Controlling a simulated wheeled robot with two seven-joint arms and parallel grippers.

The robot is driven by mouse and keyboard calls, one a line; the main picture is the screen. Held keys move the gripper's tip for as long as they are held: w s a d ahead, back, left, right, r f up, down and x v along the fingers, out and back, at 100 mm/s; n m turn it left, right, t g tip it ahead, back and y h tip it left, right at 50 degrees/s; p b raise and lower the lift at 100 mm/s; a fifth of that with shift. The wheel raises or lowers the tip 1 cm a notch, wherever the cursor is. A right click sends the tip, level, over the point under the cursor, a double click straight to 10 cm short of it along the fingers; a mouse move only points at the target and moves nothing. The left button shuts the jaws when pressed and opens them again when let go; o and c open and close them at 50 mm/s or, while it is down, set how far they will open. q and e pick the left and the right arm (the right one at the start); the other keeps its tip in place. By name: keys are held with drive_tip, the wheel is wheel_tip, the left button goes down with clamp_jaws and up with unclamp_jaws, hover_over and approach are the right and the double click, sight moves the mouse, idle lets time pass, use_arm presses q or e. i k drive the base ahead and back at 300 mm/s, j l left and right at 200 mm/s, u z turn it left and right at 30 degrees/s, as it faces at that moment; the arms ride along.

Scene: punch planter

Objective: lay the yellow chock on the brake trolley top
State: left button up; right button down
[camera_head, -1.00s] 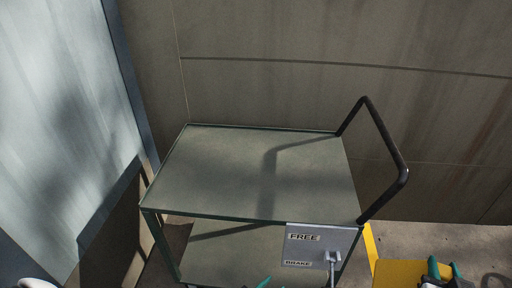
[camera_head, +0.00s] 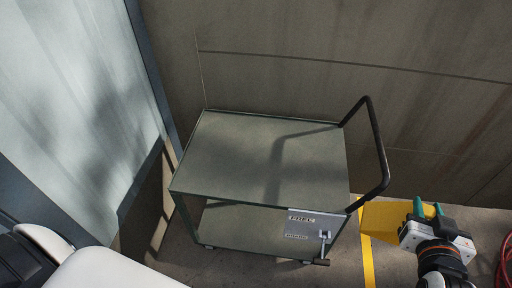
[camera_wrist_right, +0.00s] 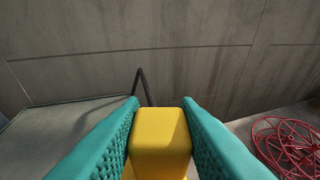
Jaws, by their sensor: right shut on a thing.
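The yellow chock (camera_head: 385,222) is held in my right gripper (camera_head: 427,208), to the right of the trolley and beside its handle in the head view. In the right wrist view the chock (camera_wrist_right: 160,135) sits between the two teal finger pads (camera_wrist_right: 160,125), which are shut on it. The brake trolley has a bare grey-green top (camera_head: 235,150) with a dark handle (camera_head: 378,140) at its right end. Its front plate (camera_head: 308,226) reads FREE, with a second, less legible label below. A lever (camera_head: 323,242) hangs at the plate's right side. My left gripper is not in view.
A concrete wall (camera_head: 350,90) stands behind the trolley and a pale panel (camera_head: 70,100) to the left. A yellow floor line (camera_head: 367,255) runs right of the trolley. A red reel (camera_wrist_right: 285,145) lies on the floor at the right.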

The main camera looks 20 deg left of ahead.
sight(227, 167)
drive_tip(key=l+u, duration=0.1)
drive_tip(key=u, duration=0.95)
